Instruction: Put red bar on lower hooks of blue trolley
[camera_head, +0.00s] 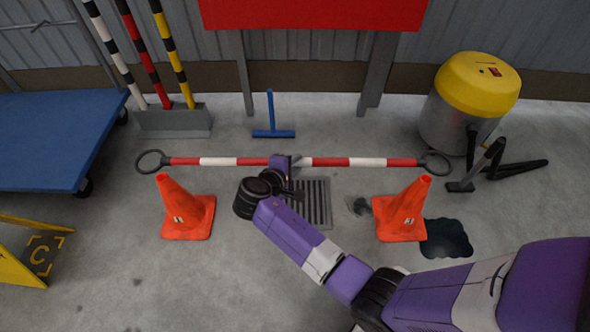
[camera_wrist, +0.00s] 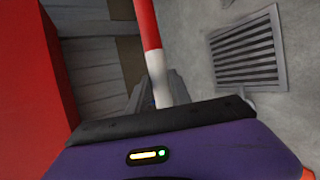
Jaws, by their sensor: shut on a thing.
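The red bar (camera_head: 345,162) is a long red-and-white striped bar with a dark ring at each end. It runs nearly level across the middle of the head view, beyond two cones. My gripper (camera_head: 287,162) is shut on it near its middle. In the wrist view the bar (camera_wrist: 148,35) runs up from between the fingers (camera_wrist: 155,103), which are partly hidden by the purple gripper body. The blue trolley (camera_head: 50,140) stands at the left with a flat blue deck, cut off by the picture edge. I cannot make out its hooks. The bar's left ring is right of the trolley.
Orange cones (camera_head: 187,212) and (camera_head: 402,212) stand on the near side. A grey stand (camera_head: 172,122) holds striped poles. A blue squeegee (camera_head: 273,132), floor drain (camera_head: 312,205), dark puddle (camera_head: 446,238), yellow-topped vacuum (camera_head: 478,85) and yellow sign (camera_head: 25,265) are around.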

